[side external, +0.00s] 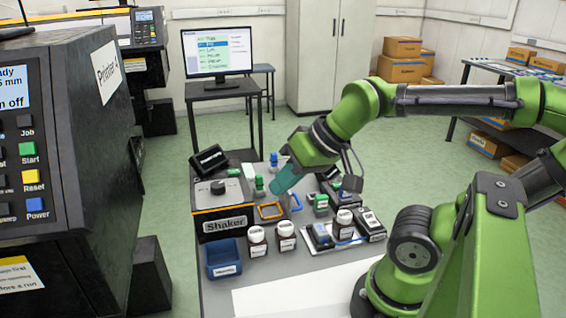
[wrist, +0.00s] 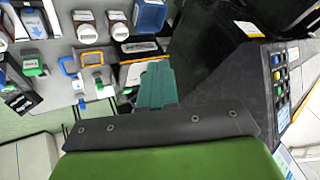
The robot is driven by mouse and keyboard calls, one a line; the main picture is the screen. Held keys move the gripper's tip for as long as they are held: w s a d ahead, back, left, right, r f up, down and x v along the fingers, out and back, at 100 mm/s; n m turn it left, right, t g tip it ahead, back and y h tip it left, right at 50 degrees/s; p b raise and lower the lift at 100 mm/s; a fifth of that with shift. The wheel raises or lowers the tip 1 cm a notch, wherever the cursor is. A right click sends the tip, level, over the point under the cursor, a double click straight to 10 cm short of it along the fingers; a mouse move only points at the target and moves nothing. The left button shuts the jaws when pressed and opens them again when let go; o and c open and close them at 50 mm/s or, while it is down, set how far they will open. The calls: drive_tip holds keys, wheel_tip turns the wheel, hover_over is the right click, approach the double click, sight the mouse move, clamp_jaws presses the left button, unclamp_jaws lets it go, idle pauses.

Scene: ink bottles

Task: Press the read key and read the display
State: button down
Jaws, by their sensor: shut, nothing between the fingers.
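My gripper (side external: 280,188) has teal fingers, shut and empty, pointing down over the back of the bench near the shaker.
The shaker (side external: 222,200) has a dark knob. Brown bottles (side external: 257,242), a blue bin (side external: 224,259), orange (side external: 270,211) and blue frames and small capped bottles crowd the bench. A large printer (side external: 75,140) with Start, Reset and Power keys stands left. White paper (side external: 300,290) covers the clear front area.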

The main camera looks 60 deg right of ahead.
drive_tip(key=shift+d, duration=0.1)
drive_tip(key=n+h, duration=0.8)
drive_tip(key=n, duration=1.5)
hover_over(338, 186)
wheel_tip(338, 186, down, 10)
drive_tip(key=shift+s, duration=0.35)
drive_tip(key=shift+d+r, duration=0.1)
drive_tip(key=shift+f, duration=4.35)
drive_tip(key=shift+f, duration=0.1)
